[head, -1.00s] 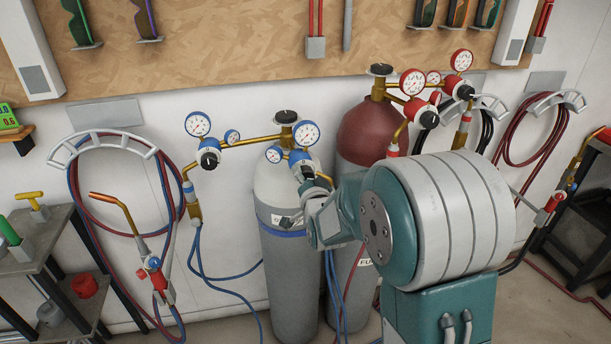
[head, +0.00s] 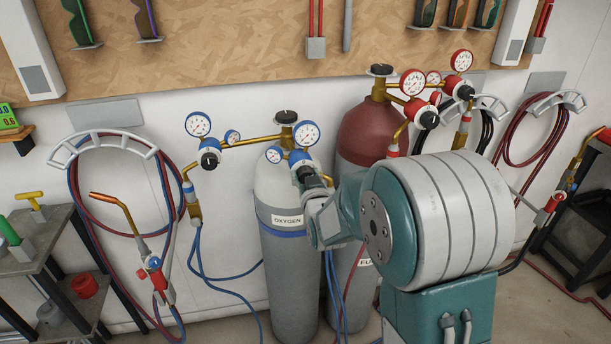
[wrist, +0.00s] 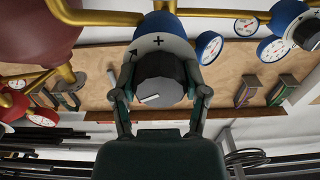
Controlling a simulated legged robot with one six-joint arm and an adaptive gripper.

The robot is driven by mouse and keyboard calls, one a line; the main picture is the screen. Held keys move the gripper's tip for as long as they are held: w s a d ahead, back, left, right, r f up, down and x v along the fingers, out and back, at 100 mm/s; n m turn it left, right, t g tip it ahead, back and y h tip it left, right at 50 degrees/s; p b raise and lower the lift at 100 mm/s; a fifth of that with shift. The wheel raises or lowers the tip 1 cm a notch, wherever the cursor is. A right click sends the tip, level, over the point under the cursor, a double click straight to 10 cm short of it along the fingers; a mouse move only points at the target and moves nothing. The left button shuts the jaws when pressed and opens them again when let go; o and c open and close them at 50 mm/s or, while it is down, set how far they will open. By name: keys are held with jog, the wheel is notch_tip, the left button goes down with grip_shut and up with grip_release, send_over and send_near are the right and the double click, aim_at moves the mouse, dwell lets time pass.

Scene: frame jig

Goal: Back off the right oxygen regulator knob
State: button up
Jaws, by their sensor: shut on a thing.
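The right oxygen regulator (head: 299,157) is a blue body with a white face and two blue-rimmed gauges, on the right of the brass pipe. Its dark knob (head: 307,173) is partly hidden by my gripper (head: 317,190). In the wrist view, the knob (wrist: 160,80) shows a pale pointer line on its end, at the lower left. The white collar (wrist: 160,45) behind it carries a plus mark and an arrow. My gripper (wrist: 162,92) is shut on the knob, one finger on each side.
The oxygen cylinder (head: 288,265) stands below, labelled OXYGEN. The left oxygen regulator (head: 209,152) is to the left. The red-topped fuel cylinder (head: 370,135) and its red regulators stand close on the right. Blue hoses (head: 215,277) hang below on the left.

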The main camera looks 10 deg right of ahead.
jog(key=n, duration=0.5)
jog(key=shift+s+f+n, duration=0.1)
jog(key=shift+f+n, duration=0.2)
jog(key=shift+f, duration=0.1)
jog(key=shift+n, duration=2.3)
jog(key=o, duration=1.1)
jog(key=shift+o, duration=0.2)
jog(key=shift+r, duration=0.15)
jog(key=shift+r, duration=0.1)
jog(key=s, duration=1.1)
jog(key=shift+s, duration=0.4)
